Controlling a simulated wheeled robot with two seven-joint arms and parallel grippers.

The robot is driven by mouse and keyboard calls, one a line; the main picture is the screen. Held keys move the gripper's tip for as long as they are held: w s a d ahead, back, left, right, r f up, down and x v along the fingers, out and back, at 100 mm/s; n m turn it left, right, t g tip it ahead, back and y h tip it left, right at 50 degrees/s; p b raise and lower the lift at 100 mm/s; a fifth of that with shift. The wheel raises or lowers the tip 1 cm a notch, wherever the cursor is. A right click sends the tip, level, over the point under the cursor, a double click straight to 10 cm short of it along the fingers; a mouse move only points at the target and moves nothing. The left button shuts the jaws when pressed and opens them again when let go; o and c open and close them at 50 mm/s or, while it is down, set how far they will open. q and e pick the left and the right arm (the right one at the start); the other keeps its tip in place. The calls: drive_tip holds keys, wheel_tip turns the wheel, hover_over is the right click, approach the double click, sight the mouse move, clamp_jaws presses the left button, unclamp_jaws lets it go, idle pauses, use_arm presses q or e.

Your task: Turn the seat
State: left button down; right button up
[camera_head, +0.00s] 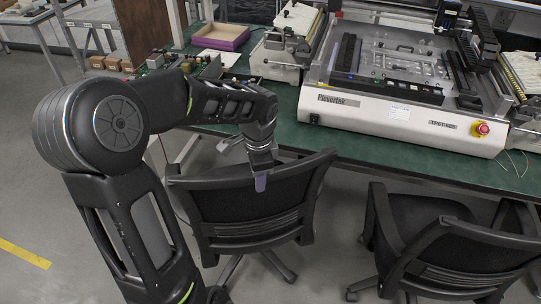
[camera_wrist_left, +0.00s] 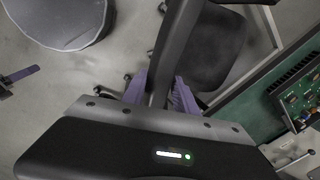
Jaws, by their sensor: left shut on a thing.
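A black office chair (camera_head: 247,207) stands at the front of the green bench, its backrest towards me. My left gripper (camera_head: 262,183) is at the top edge of this backrest in the head view. In the left wrist view its two purple fingers (camera_wrist_left: 160,92) lie on either side of the backrest's dark edge (camera_wrist_left: 172,45) and are shut on it. The chair's seat (camera_wrist_left: 213,45) shows beyond the backrest.
A second black chair (camera_head: 455,250) stands to the right. The green bench (camera_head: 370,155) is just behind both chairs and carries a large white printing machine (camera_head: 400,115), a purple tray (camera_head: 220,37) and circuit boards (camera_wrist_left: 300,95). Open grey floor lies to the left.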

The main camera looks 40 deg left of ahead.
use_arm(q)
drive_tip(key=s, duration=0.2)
drive_tip(key=s+d, duration=0.1)
drive_tip(key=s, duration=0.1)
drive_tip(key=shift+s+d+p, duration=0.1)
drive_tip(key=shift+s+p, duration=0.25)
drive_tip(key=shift+s, duration=0.05)
drive_tip(key=shift+s+d, duration=0.15)
drive_tip(key=shift+s, duration=0.1)
